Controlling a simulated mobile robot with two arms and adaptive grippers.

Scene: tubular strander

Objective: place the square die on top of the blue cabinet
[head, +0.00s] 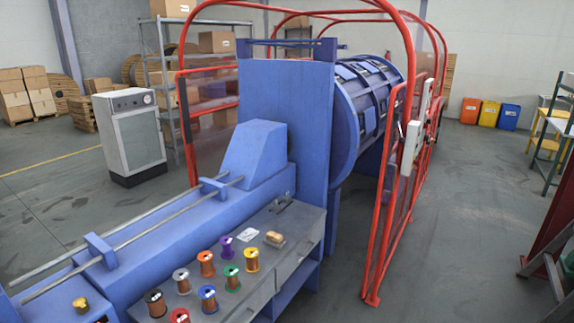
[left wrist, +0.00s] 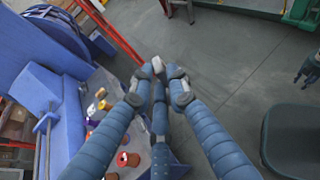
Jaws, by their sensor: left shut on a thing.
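In the left wrist view my left gripper (left wrist: 158,76) is shut on a small pale block (left wrist: 157,65), which looks like the square die. The block shows at the fingertips, over the floor in the picture. The fingers hide part of what lies below. In the head view I do not see this gripper. The blue cabinet (head: 290,268) appears to be the blue-framed unit with drawers and grey top beside the blue machine. A dark jaw-like shape (left wrist: 310,68) at the right edge of the left wrist view may be my right gripper; its opening is unclear.
The blue machine (head: 285,110) stands behind. A red guard frame (head: 381,210) is to the right. Floor (head: 450,220) is clear there.

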